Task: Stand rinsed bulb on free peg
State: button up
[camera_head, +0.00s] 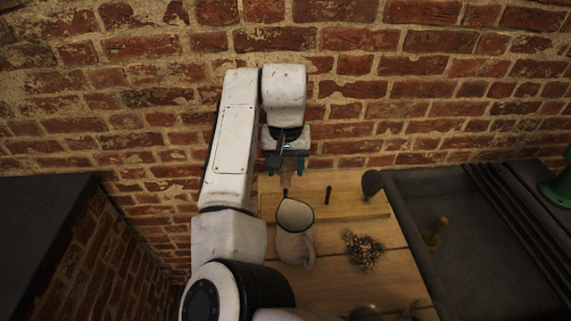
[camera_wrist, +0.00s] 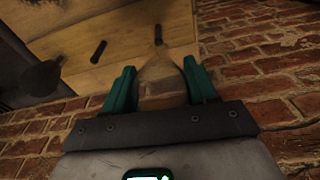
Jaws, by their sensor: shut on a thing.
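My gripper (camera_head: 286,170) is shut on a clear glass bulb (camera_wrist: 164,82), with a teal finger on each side of it. The bulb hangs below the fingers in the head view and is hard to make out there. Its narrow end points away from my gripper, toward the wooden board. The board (camera_head: 350,208) lies at the back of the wooden counter. A dark bare peg (camera_head: 327,195) stands on it, also in the wrist view (camera_wrist: 98,51). Another small dark peg (camera_wrist: 158,35) shows just past the bulb's narrow end; I cannot tell whether they touch.
A pale jug (camera_head: 294,240) stands just in front of the board, close to my gripper. A dried plant bunch (camera_head: 364,250) lies right of it. A dark sink (camera_head: 440,215) is at right, with a dark rounded fitting (camera_head: 372,184) at its corner. The brick wall is close behind.

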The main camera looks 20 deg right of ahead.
aim_at(285, 188)
jog(key=shift+f+b, duration=1)
jog(key=shift+f, duration=2.8)
jog(key=o, duration=1.2)
jog(key=shift+o, duration=0.2)
jog(key=r, duration=0.7)
jog(key=s+r, duration=0.1)
jog(key=r, duration=0.2)
jog(key=shift+a+r+b, duration=0.2)
jog(key=shift+a+b, duration=0.05)
jog(key=shift+b, duration=0.05)
jog(key=shift+s+r, duration=0.1)
jog(key=shift+r, duration=0.05)
jog(key=shift+s, duration=0.1)
